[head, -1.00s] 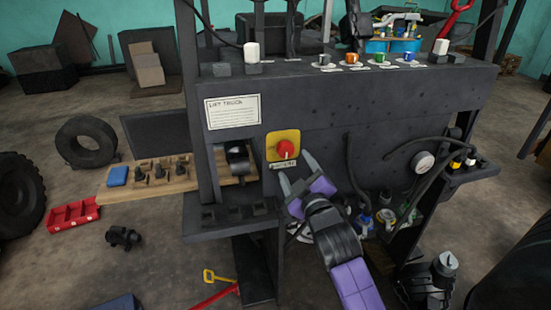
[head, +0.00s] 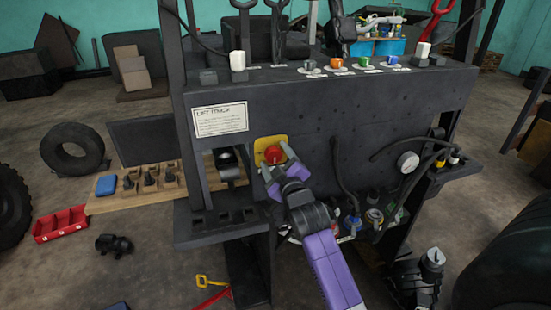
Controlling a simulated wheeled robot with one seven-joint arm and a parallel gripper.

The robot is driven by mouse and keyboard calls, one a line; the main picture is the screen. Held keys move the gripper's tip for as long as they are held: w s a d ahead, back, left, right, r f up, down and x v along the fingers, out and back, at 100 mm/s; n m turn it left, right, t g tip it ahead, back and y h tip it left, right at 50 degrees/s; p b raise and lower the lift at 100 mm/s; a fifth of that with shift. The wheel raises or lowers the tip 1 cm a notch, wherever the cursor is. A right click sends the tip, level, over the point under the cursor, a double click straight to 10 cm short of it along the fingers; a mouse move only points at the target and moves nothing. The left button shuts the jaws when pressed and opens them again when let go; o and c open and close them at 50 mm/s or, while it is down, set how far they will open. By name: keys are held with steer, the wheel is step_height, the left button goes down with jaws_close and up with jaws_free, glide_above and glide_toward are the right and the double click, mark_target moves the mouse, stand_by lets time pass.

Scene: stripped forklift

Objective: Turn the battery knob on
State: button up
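The battery knob (head: 273,153) is a red round knob on a yellow plate (head: 262,143), mounted on the dark front panel of the forklift. My gripper (head: 273,162) is in front of the plate, its two grey fingers apart, one to each side of the red knob. I cannot tell whether the fingers touch the knob. My gripper's purple body hides the lower part of the plate and its label. The knob's pointing direction is too small to tell.
A white "Lift Truck" sign (head: 221,119) is up and left of the knob. A black hose (head: 337,175) hangs right of my arm. A ledge with slots (head: 225,222) juts out at lower left. A gauge (head: 408,161) is farther right.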

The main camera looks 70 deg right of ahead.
steer(key=c, duration=1.3)
steer(key=shift+c, duration=0.2)
steer(key=shift+m, duration=0.3)
steer(key=m+b, duration=0.2)
steer(key=m, duration=0.1)
steer(key=shift+f+m, duration=0.1)
steer(key=shift+m, duration=0.2)
steer(key=m+b, duration=0.1)
steer(key=m, duration=0.3)
steer(key=shift+w+m+b, duration=0.1)
steer(key=shift+m+b, duration=0.2)
steer(key=shift+b, duration=0.1)
steer(key=m+b, duration=0.2)
steer(key=m, duration=0.2)
steer(key=shift+m+b, duration=0.9)
steer(key=shift+m, duration=1.6)
